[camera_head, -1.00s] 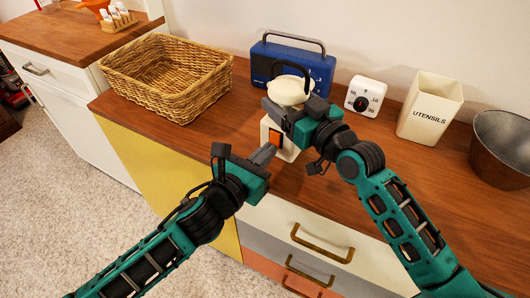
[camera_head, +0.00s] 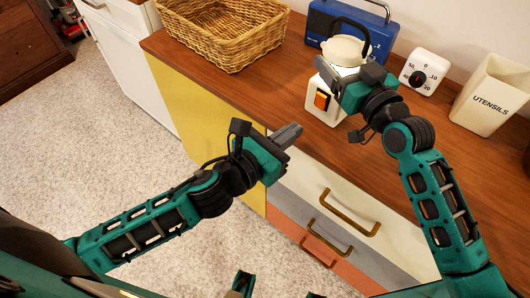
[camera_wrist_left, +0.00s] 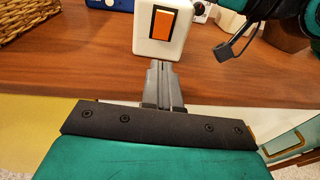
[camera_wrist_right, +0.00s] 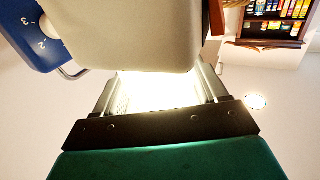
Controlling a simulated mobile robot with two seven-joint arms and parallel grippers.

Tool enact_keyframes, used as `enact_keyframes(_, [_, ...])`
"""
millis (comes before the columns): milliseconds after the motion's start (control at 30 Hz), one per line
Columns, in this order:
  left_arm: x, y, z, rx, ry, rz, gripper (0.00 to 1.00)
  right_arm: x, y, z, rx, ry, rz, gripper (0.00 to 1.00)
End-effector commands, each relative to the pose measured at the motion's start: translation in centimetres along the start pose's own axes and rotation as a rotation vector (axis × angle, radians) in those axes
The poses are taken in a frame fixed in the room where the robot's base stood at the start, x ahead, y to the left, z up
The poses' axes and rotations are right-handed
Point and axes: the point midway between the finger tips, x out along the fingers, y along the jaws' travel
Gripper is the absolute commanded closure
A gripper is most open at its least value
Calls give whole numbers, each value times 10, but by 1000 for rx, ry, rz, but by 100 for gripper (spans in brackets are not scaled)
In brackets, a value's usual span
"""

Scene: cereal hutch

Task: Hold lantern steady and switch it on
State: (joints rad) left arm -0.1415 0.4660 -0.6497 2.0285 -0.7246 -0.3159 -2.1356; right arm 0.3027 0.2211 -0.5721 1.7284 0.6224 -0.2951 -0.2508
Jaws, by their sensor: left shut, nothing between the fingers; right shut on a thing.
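The lantern (camera_head: 323,108) is white with a round cream top, a dark handle and an orange switch (camera_head: 321,99) on its front. It stands upright on the wooden top. My right gripper (camera_head: 342,76) is shut on its middle, below the cap. A bright glow shows there, and strongly between the fingers in the right wrist view (camera_wrist_right: 158,90), so the lantern looks lit. My left gripper (camera_head: 298,130) is shut and empty, apart from the lantern and in front of it. In the left wrist view the switch (camera_wrist_left: 163,24) is beyond the fingertips (camera_wrist_left: 161,64).
A blue radio (camera_head: 352,27) stands behind the lantern. A wicker basket (camera_head: 225,35) is to the left. A white timer (camera_head: 425,70) and a utensils holder (camera_head: 490,97) are to the right. Drawers with brass handles (camera_head: 350,213) are below the counter edge.

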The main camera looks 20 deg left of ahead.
Motion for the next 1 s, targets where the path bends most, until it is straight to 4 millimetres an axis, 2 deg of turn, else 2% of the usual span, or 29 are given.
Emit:
enact_keyframes(33, [-10,0,-4,-3,4,-1,100,0,0,1,2,-1,0,76])
enact_keyframes(200, [-37,-1,-10,-4,3,0,100,0,1,1,1,-1,1,76])
enact_keyframes(400, [-60,-1,-15,-4,0,0,100,0,1,0,-1,-1,2,76])
enact_keyframes(633, [-72,-1,-18,-1,-1,-1,100,0,2,0,-2,-1,3,76])
enact_keyframes(967, [-73,-1,-18,-1,-1,-2,100,0,2,0,-3,-1,3,76])
enact_keyframes(1000, [-73,0,-18,-1,-1,-1,100,0,2,0,-3,-1,3,24])
